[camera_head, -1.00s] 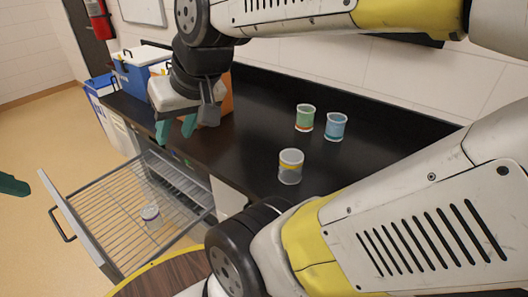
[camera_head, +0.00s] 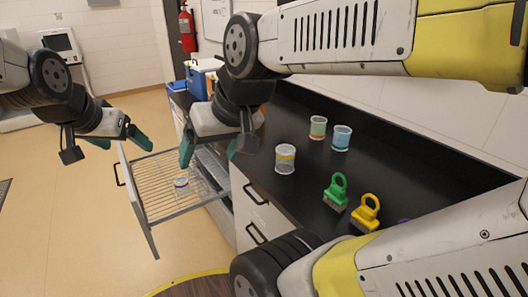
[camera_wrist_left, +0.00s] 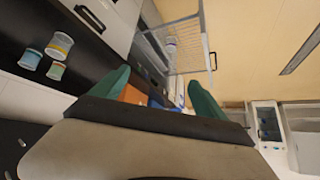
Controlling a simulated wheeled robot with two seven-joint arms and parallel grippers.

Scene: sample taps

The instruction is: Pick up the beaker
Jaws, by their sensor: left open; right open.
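A clear beaker with a yellow band (camera_head: 285,159) stands upright on the black counter (camera_head: 262,180). A green-tinted beaker (camera_head: 317,127) and a blue beaker (camera_head: 341,138) stand behind it. A clear container with a bluish band (camera_head: 181,183) stands in the pulled-out wire drawer (camera_head: 165,198). My left gripper (camera_head: 122,142) is open and empty, left of the drawer. My right gripper (camera_head: 210,152) is open and empty, between the drawer and the yellow-banded beaker. In the left wrist view, the yellow-banded beaker (camera_wrist_left: 59,46) and the drawer container (camera_wrist_left: 170,44) lie beyond my left fingers.
A green brush (camera_head: 336,193), a yellow brush (camera_head: 366,213) and a partly hidden purple item (camera_head: 404,221) are at the counter's front right. A blue cooler (camera_head: 178,88) stands at the far left end. Floor (camera_head: 75,215) left of the drawer is clear.

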